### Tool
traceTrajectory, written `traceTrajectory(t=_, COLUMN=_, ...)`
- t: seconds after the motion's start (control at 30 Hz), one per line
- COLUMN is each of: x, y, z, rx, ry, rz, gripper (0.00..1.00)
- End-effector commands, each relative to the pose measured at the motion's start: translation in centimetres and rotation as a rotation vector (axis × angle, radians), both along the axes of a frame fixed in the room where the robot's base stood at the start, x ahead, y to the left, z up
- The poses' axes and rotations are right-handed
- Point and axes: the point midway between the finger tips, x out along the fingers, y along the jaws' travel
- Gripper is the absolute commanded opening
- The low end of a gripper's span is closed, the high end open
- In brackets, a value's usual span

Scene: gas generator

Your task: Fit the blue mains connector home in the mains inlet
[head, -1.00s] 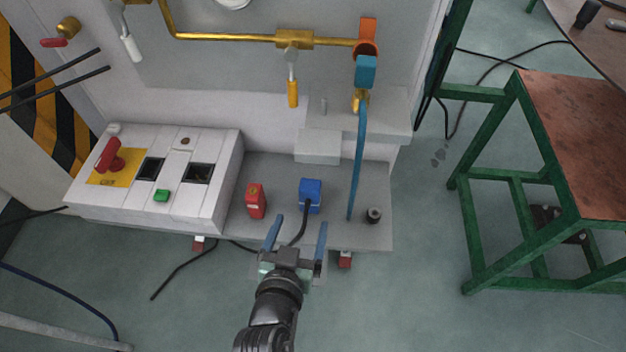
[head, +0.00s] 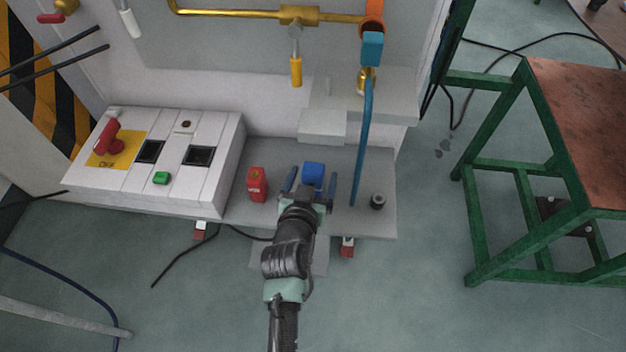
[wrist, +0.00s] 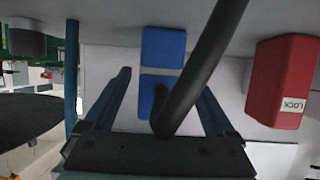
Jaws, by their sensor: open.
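The blue mains connector (head: 313,173) stands on the grey ledge (head: 350,160) at the foot of the panel. In the wrist view the blue connector (wrist: 163,48) lies between and beyond my fingers, with a thick black cable crossing in front of it. My gripper (head: 310,184) is open, with one finger on each side of the connector and no visible grip on it. Its blue fingers also show in the wrist view (wrist: 164,88). Two dark square openings (head: 149,151) (head: 198,156) are on the sloped white box; I cannot tell which is the mains inlet.
A red lock box (head: 257,185) stands just left of my gripper. A blue hose (head: 365,140) hangs to the right, near a small dark cylinder (head: 378,201). The white box (head: 220,135) has a red switch (head: 107,138). A green-framed table (head: 590,120) stands at right.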

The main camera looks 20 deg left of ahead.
Motion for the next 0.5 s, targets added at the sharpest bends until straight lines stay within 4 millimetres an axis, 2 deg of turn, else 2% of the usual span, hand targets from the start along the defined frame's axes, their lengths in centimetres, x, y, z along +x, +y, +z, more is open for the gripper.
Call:
traceTrajectory(t=0.23, x=0.09, y=0.01, z=-0.07, rx=0.000, ry=0.001, rz=0.000, gripper=0.88)
traceTrajectory(t=0.5, x=0.07, y=0.00, z=-0.06, rx=0.000, ry=0.001, rz=0.000, gripper=0.40)
